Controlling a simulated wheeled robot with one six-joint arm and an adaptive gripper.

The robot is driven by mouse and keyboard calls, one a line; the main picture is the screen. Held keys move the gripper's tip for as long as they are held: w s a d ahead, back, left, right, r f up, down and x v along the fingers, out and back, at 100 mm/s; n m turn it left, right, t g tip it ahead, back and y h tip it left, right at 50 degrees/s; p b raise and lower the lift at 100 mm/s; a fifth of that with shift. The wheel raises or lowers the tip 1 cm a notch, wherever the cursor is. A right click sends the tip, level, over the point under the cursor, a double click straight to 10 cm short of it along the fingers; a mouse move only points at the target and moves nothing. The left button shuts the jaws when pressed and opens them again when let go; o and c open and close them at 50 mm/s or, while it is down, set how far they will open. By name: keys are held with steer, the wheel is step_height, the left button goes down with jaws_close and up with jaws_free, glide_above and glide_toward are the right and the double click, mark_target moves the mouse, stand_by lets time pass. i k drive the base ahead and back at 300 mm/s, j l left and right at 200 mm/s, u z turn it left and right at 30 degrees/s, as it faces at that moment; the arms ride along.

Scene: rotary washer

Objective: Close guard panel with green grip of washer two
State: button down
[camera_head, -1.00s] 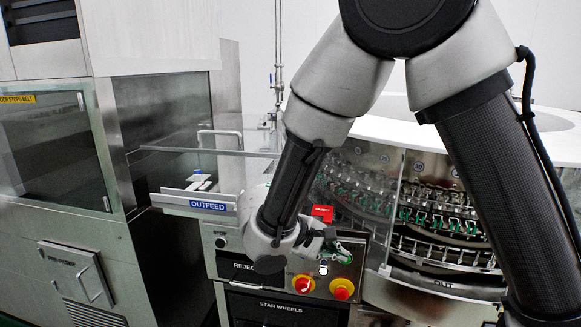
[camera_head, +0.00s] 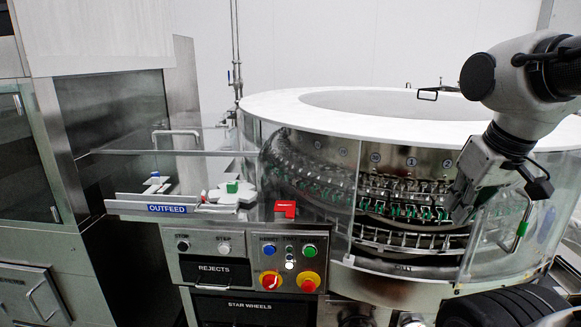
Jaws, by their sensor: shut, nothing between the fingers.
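The washer is a round machine with a white top ring and clear guard panels. A green grip (camera_head: 522,228) on a bent metal handle stands at the right of the washer, on a clear guard panel (camera_head: 492,245). The panel's lower left edge stands near the washer's front; how far it is swung or slid is hard to tell. My gripper (camera_head: 461,212) hangs from the upper right, left of the green grip and apart from it in the picture. Its fingers look shut and hold nothing. Its distance from the clear panel is unclear.
Rows of metal clamps with green parts (camera_head: 410,211) show inside the washer. A control panel (camera_head: 290,265) with red and yellow knobs and a red block (camera_head: 285,209) stand at centre. The outfeed (camera_head: 168,209) is at left. A black tyre-like part (camera_head: 505,306) is at lower right.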

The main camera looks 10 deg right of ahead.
mark_target(523, 226)
steer(key=k+z, duration=0.1)
steer(key=z, duration=1.3)
steer(key=i+l+u, duration=0.2)
steer(key=l, duration=0.15)
steer(key=i+l+u, duration=0.2)
steer(key=l, duration=0.15)
steer(key=k, duration=0.1)
